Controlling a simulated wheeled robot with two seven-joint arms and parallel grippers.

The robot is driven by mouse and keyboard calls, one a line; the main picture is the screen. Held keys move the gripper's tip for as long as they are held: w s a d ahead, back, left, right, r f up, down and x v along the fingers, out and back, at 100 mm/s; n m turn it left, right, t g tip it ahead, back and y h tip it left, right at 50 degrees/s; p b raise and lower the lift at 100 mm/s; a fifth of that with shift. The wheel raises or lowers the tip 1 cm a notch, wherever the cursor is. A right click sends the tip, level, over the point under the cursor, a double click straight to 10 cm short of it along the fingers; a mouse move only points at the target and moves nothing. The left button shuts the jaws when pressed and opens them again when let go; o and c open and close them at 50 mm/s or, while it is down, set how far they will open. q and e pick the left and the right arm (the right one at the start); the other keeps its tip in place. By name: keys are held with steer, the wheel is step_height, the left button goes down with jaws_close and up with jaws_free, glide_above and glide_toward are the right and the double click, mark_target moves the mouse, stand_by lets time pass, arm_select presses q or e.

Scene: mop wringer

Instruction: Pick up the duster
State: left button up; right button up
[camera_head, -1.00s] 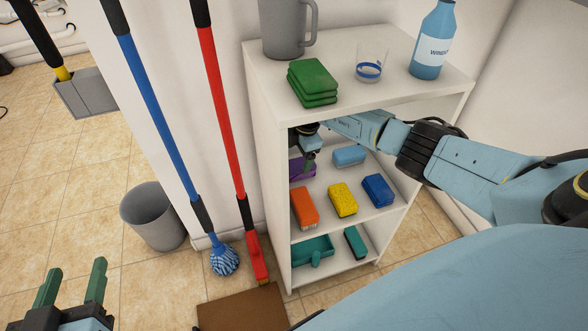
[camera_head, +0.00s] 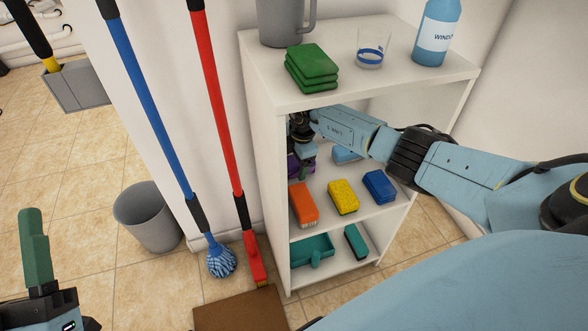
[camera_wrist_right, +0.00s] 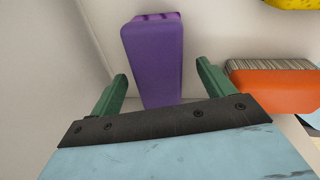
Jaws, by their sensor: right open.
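A purple block (camera_head: 294,168) lies at the left end of the cabinet's middle shelf, partly hidden behind my right gripper (camera_head: 306,165). It looks like the duster, though I cannot be sure. In the right wrist view the purple block (camera_wrist_right: 155,60) lies lengthwise between the two green fingers of my open right gripper (camera_wrist_right: 162,74). There is space on both sides, and nothing is held. My left gripper (camera_head: 35,215) is at the lower left, far from the shelf; only one green finger shows clearly.
An orange brush (camera_head: 303,204), yellow sponge (camera_head: 343,196) and blue block (camera_head: 379,187) share the middle shelf. The white cabinet (camera_head: 262,150) boxes in my right arm; green cloths (camera_head: 312,66) lie on top. A blue mop (camera_head: 221,260) and red broom (camera_head: 254,262) stand left.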

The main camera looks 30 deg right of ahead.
arm_select(q)
steer(key=shift+s+a+r+t, duration=0.1)
steer(key=shift+s+r+t, duration=0.25)
steer(key=shift+t, duration=0.25)
arm_select(e)
steer(key=shift+w+f, duration=0.1)
steer(key=shift+f, duration=0.35)
steer(key=c, duration=1.2)
arm_select(q)
steer(key=shift+w+f, duration=0.1)
